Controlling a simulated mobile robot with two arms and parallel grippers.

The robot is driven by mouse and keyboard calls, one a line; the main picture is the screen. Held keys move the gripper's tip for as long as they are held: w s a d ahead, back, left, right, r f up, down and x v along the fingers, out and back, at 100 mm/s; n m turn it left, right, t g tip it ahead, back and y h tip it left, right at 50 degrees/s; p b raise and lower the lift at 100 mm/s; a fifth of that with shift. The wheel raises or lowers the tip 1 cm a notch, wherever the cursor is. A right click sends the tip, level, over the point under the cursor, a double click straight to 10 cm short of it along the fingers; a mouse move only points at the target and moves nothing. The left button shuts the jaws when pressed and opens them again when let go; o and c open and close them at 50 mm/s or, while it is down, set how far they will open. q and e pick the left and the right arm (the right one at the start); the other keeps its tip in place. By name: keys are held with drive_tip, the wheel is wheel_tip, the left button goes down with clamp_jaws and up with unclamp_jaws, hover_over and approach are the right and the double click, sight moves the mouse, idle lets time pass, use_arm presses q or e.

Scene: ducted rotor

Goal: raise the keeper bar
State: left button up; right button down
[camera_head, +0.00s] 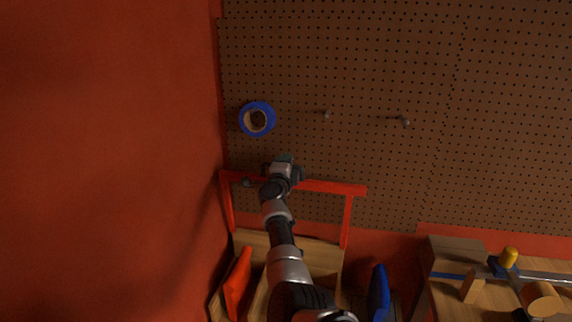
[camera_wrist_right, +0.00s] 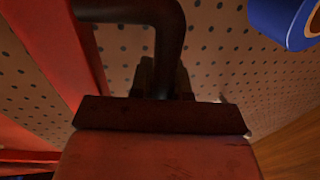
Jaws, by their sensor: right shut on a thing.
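The keeper bar (camera_head: 335,188) looks like the red horizontal bar across the top of a red frame in front of the pegboard. My right gripper (camera_head: 284,163) is at the left half of this bar, and my arm hides part of it. In the right wrist view, a dark bent rod (camera_wrist_right: 171,35) runs down to the dark fingers of my right gripper (camera_wrist_right: 160,80), which are shut. A red surface with a dark edge (camera_wrist_right: 155,155) fills the lower middle. The exact grip contact is partly hidden. My left gripper is not in view.
A blue tape roll (camera_head: 257,118) hangs on the pegboard (camera_head: 360,70), with two pegs to its right. A red wall (camera_head: 100,150) stands close on the left. A bench with a clamp and wooden pieces (camera_head: 540,298) is at the lower right.

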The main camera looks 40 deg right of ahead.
drive_tip(key=shift+f, duration=0.4)
drive_tip(key=c, duration=1.3)
unclamp_jaws()
drive_tip(key=shift+o, duration=1)
drive_tip(key=shift+w+d+f, duration=0.1)
drive_tip(key=shift+d, duration=0.05)
drive_tip(key=shift+r, duration=0.2)
